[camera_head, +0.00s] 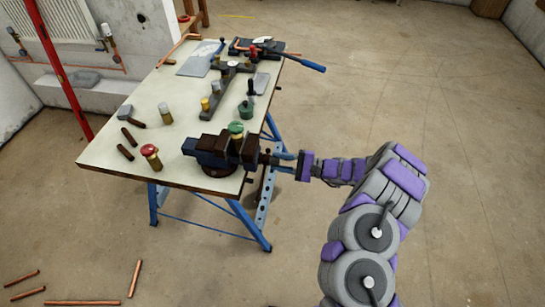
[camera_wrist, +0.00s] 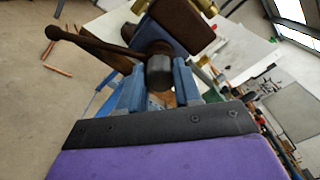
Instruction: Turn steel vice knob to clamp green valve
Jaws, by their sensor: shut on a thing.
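The blue and dark brown vice (camera_head: 212,152) is mounted at the front right corner of the workbench. The green valve (camera_head: 235,128), a green cap on a brass body, stands upright at the vice jaws; I cannot tell how tightly it is held. A brass part shows at the top of the wrist view. The steel vice knob (camera_wrist: 159,72) is a dark grey cylinder at the end of the vice, with a brown handle bar behind it. My gripper (camera_head: 279,160) reaches in from the right, its blue fingers shut around the knob, one on each side.
Copper pipes lie on the floor at lower left. The floor at right is clear.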

